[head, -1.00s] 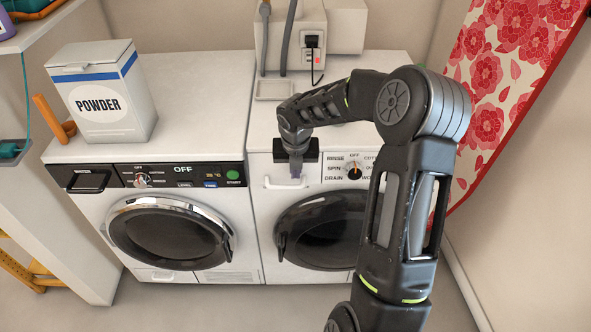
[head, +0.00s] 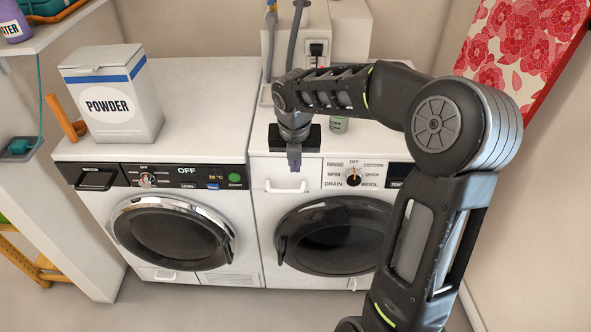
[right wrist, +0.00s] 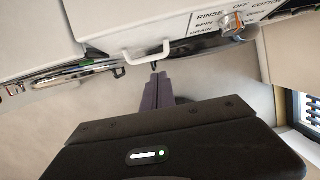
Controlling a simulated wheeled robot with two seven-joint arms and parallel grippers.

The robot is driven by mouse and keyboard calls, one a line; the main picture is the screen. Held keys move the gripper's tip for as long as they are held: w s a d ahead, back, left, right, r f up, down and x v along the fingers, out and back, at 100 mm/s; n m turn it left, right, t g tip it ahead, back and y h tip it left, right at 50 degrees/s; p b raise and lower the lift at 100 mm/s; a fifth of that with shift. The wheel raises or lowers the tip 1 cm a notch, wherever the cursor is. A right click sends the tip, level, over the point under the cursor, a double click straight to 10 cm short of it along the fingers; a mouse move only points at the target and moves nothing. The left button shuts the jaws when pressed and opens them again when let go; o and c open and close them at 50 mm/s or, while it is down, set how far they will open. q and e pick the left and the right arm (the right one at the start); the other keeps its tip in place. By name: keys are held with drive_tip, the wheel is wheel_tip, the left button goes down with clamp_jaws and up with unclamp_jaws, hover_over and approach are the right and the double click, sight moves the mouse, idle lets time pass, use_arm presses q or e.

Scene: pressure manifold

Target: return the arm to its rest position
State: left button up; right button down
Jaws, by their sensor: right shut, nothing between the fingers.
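My right arm reaches in from the lower right of the head view. My right gripper (head: 294,162) points down in front of the right-hand washing machine (head: 340,225), just above its white drawer handle (head: 287,187). The right wrist view shows the two dark fingertips (right wrist: 159,78) together, with nothing between them, and the white handle (right wrist: 146,52) beyond them. The gripper looks apart from the handle. My left gripper is not in view.
A second washer (head: 165,225) stands at left with a powder box (head: 112,95) on top. A small can (head: 338,124) sits behind my forearm. A floral board (head: 520,50) leans at the right wall. Floor in front is clear.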

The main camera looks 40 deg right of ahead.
idle(0.6)
drive_tip(key=w+a+f+m+t+y, duration=0.2)
drive_tip(key=w+a+f+m+t, duration=0.25)
drive_tip(key=m, duration=0.75)
drive_tip(key=s+a+f+m+g+y, duration=0.1)
drive_tip(key=s+a+f+m+y, duration=0.2)
drive_tip(key=a+f+m, duration=0.9)
drive_tip(key=s+a+f+m+g, duration=0.2)
drive_tip(key=s+a+f, duration=0.5)
drive_tip(key=s, duration=0.4)
drive_tip(key=s+a+f+m+g, duration=0.3)
drive_tip(key=s+a+f, duration=0.4)
drive_tip(key=s, duration=0.5)
drive_tip(key=shift+s+f+m+y, duration=0.2)
drive_tip(key=shift+f+m+y, duration=0.2)
drive_tip(key=shift+m, duration=0.3)
